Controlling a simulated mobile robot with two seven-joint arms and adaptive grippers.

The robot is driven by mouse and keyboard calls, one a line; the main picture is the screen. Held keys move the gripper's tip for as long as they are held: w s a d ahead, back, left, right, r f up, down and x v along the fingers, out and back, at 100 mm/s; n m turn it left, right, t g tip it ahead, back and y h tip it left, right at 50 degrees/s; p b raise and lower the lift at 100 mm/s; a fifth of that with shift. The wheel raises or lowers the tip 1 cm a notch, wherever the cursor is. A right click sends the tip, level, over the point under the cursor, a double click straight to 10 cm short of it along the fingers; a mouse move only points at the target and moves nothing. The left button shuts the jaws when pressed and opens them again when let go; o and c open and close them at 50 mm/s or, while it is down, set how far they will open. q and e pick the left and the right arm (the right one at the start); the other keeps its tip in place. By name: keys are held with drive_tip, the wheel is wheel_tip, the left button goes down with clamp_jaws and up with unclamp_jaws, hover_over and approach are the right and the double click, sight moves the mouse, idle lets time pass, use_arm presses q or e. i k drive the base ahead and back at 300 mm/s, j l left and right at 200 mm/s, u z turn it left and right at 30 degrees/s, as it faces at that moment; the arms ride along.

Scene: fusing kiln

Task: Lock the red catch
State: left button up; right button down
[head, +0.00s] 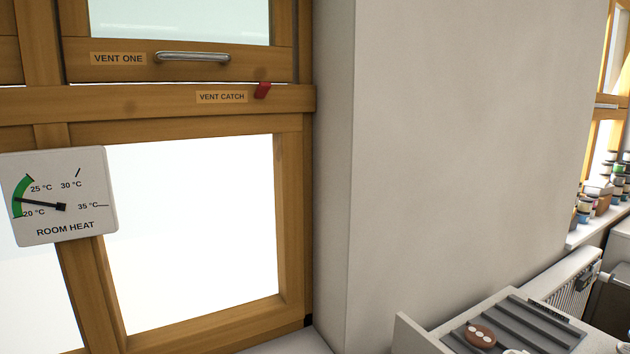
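The red catch (262,91) is a small red piece on the wooden window rail, just right of the "VENT CATCH" label (222,97). It stands slightly tilted, its top leaning right. Above it is the vent window (180,65), marked "VENT ONE", with a metal bar handle (192,57). The vent sash sits close above the rail, with a thin bright line visible between them at the left. Neither of my grippers is in view.
A "ROOM HEAT" dial (60,195) hangs on the window frame at the left. A pale wall (450,130) fills the middle right. At the lower right is a grey ribbed tray (530,318) with a brown oval object (480,336). Several jars stand on the far-right sill.

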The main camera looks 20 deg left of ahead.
sight(262, 88)
drive_tip(key=u, duration=1.85)
drive_tip(key=k+j, duration=0.1)
drive_tip(key=k, duration=0.4)
